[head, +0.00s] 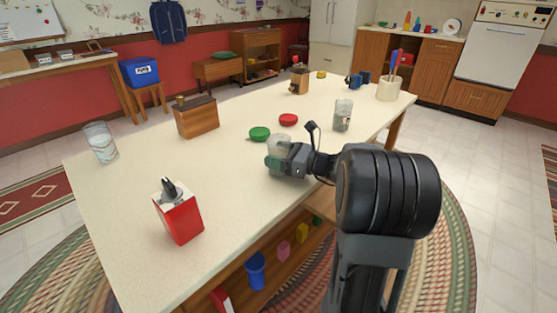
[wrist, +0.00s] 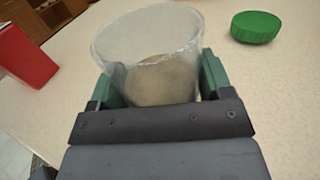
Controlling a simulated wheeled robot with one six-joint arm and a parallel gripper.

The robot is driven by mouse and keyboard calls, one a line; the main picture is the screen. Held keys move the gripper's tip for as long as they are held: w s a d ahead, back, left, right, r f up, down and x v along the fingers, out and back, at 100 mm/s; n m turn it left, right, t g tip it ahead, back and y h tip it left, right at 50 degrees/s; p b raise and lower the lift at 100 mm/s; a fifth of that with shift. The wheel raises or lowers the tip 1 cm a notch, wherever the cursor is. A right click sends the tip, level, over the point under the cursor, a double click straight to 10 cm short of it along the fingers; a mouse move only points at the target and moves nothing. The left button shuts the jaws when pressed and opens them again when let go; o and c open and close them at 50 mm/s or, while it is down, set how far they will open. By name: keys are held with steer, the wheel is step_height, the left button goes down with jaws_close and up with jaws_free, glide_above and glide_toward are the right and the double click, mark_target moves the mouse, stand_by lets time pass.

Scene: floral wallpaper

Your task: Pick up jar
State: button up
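A clear glass jar (head: 279,141) with greyish-beige contents stands near the middle of the table. In the wrist view the jar (wrist: 150,60) is between my gripper's green finger pads, open rim toward the camera. My gripper (head: 279,162) has one pad against each side of the jar and looks shut on it. The gripper also fills the lower wrist view (wrist: 158,92). The jar's base is hidden, so I cannot tell whether it touches the table. A second clear jar (head: 342,116) stands farther back to the right.
A green lid (head: 259,134) and a red lid (head: 288,119) lie just behind the jar. A red box (head: 178,216), a wooden box (head: 197,117), a glass (head: 101,142) and a utensil crock (head: 389,90) stand on the table (head: 130,190). The front middle is clear.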

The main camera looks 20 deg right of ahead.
steer(key=c, duration=0.6)
steer(key=shift+c, duration=0.2)
steer(key=shift+r, duration=0.15)
